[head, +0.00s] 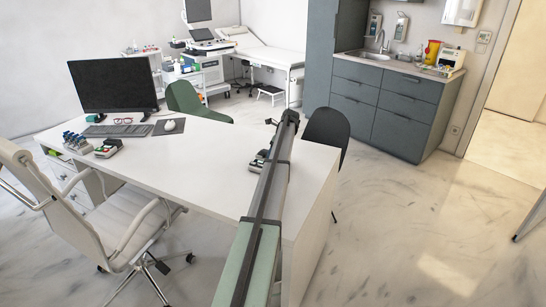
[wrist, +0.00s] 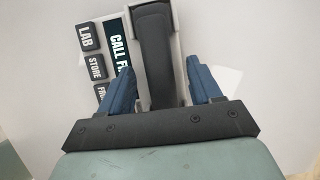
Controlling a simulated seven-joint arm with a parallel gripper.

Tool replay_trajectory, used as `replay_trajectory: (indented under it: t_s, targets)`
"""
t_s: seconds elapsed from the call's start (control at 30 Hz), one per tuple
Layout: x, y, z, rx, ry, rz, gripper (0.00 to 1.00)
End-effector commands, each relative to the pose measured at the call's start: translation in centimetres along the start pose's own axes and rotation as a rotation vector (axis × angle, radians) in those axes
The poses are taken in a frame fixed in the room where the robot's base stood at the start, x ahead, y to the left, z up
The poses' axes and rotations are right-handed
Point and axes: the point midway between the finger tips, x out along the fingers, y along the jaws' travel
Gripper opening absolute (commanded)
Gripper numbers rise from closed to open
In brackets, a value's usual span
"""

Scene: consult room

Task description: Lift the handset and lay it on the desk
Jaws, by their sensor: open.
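The handset (wrist: 154,48) is dark and long, and lies in its light grey phone base (wrist: 180,45) in the wrist view. Beside it are dark keys marked LAB and STORE and a CALL label. My gripper (wrist: 160,66) has blue fingers, one on each side of the handset, with visible gaps between. It is open and holds nothing. In the head view the phone (head: 257,161) shows only in part on the white desk (head: 200,172), behind my arm. My gripper's fingers cannot be made out there.
A monitor (head: 113,85), keyboard (head: 118,130), mouse (head: 170,125) and small dark device (head: 108,148) occupy the desk's far left. The desk's middle is bare. A white chair (head: 110,215) stands at the near side; a dark chair (head: 326,132) stands close behind the right end.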

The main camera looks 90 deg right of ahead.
Motion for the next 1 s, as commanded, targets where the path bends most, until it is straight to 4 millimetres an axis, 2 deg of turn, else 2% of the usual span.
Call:
replay_trajectory:
  t_s: [0.1, 0.33, 0.9, 1.0]
  targets:
    - [1.17, 0.02, -0.04, 0.000, 0.001, 0.000, 0.64]
    - [1.28, 0.02, -0.02, 0.000, 0.000, -0.001, 0.64]
    - [1.24, 0.03, 0.00, 0.000, 0.000, -0.001, 0.09]
    - [1.22, 0.03, 0.01, 0.000, 0.000, -0.001, 0.04]
